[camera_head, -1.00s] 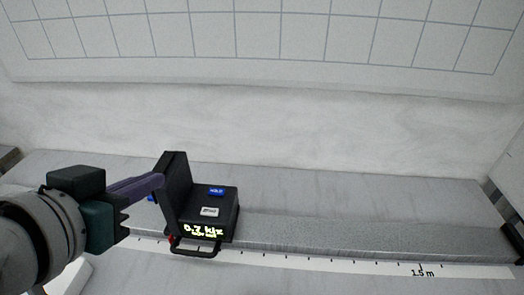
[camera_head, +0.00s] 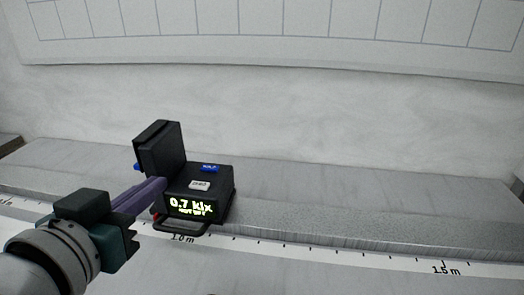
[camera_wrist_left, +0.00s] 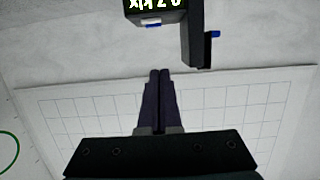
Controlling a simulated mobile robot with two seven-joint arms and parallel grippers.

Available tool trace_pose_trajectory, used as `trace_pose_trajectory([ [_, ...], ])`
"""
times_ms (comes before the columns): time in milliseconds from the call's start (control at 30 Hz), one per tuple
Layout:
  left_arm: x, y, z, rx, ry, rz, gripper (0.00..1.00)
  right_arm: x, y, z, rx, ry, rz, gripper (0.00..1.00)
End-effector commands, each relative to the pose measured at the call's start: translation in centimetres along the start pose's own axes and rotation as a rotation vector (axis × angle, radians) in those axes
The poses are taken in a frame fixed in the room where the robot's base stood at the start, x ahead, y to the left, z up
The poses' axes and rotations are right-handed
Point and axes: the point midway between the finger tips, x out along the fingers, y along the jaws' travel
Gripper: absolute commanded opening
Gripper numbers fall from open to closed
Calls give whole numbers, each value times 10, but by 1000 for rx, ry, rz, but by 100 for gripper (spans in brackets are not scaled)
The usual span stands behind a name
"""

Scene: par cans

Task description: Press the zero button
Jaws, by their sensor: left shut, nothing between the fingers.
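A black light meter (camera_head: 226,200) sits on the grey rail, its lit front display (camera_head: 191,207) reading 0.7 klx. A white button (camera_head: 200,185) and a blue button (camera_head: 210,168) are on its top face; their small labels are hard to read. An upright black block (camera_head: 157,148) stands at its left. My left gripper (camera_head: 162,184) is shut and empty, its purple fingers pointing at the meter's left front side; contact cannot be told. In the wrist view the fingertips (camera_wrist_left: 160,73) show below the upside-down meter (camera_wrist_left: 157,17), apart from it in the picture. My right gripper is out of view.
A black handle loop (camera_head: 180,228) juts from the meter's front. A white scale strip (camera_head: 330,252) runs along the rail's front. The grey rail (camera_head: 340,205) is clear to the right. A white gridded board (camera_head: 300,45) is behind.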

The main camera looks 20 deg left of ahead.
Motion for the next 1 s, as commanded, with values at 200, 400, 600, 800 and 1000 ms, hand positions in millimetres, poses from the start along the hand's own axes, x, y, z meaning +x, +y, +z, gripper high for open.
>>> trace_pose_trajectory([
  [200,27,0,0,1,3,0,0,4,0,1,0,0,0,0],
  [400,71,0,1,0,4,0,0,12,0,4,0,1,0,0],
  [600,103,0,13,0,-5,-1,0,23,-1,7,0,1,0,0],
  [800,107,0,35,0,-2,0,0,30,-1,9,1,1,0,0],
  [1000,108,0,39,0,-1,0,0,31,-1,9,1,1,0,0],
])
